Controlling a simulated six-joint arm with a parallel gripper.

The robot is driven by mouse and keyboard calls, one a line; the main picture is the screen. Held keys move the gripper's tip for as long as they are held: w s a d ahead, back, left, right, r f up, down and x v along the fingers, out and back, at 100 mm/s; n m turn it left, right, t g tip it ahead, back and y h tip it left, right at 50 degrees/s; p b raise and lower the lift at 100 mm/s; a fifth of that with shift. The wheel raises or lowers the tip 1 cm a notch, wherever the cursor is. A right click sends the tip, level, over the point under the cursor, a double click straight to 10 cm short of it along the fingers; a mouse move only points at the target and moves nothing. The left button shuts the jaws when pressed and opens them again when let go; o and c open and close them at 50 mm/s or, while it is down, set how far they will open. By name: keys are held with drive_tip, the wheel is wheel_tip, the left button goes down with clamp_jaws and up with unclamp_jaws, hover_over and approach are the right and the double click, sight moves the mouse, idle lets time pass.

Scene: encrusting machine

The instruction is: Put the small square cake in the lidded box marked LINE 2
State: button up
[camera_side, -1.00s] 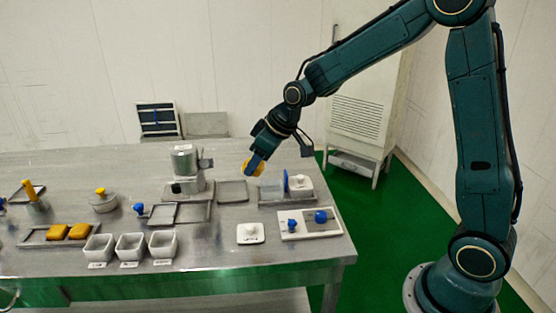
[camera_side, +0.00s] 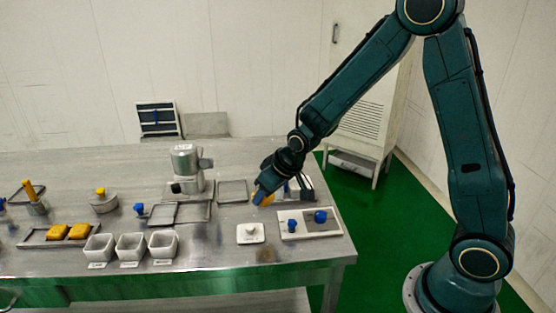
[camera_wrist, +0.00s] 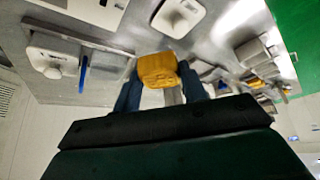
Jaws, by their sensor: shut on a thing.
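My gripper (camera_side: 264,196) is shut on a small yellow cake (camera_side: 267,200) and holds it above the table, behind the white knobbed lid (camera_side: 250,233). In the wrist view the cake (camera_wrist: 158,70) sits between the blue fingers of my gripper (camera_wrist: 160,88). Three white open-topped boxes (camera_side: 131,247) stand in a row at the table's front, left of the lid. Each has a small label in front, too small to read, so I cannot tell which is LINE 2. The lid lies apart from them on the table.
A tray with two yellow pieces (camera_side: 68,232) lies at the left. A grey machine (camera_side: 186,170) stands behind the boxes. A white panel with blue knobs (camera_side: 311,224) lies right of the lid. A rear-right tray is partly hidden by my gripper.

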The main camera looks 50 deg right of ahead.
drive_tip(key=shift+s+f, duration=0.15)
drive_tip(key=shift+f, duration=0.3)
drive_tip(key=shift+w+d+r, duration=0.1)
drive_tip(key=shift+w+r, duration=0.15)
drive_tip(key=shift+w, duration=0.25)
drive_tip(key=w+d+r+n+y, duration=0.2)
drive_tip(key=w+d+r+n, duration=0.2)
drive_tip(key=w+r, duration=0.3)
drive_tip(key=d+r+n+g+y, duration=0.1)
drive_tip(key=d+r+n+y, duration=0.1)
drive_tip(key=d+r+n, duration=0.2)
drive_tip(key=shift+d+r+n+g, duration=0.35)
drive_tip(key=shift+d+r, duration=1.4)
drive_tip(key=shift+d, duration=0.6)
wheel_tip(320, 180, down, 16)
drive_tip(key=shift+r, duration=0.15)
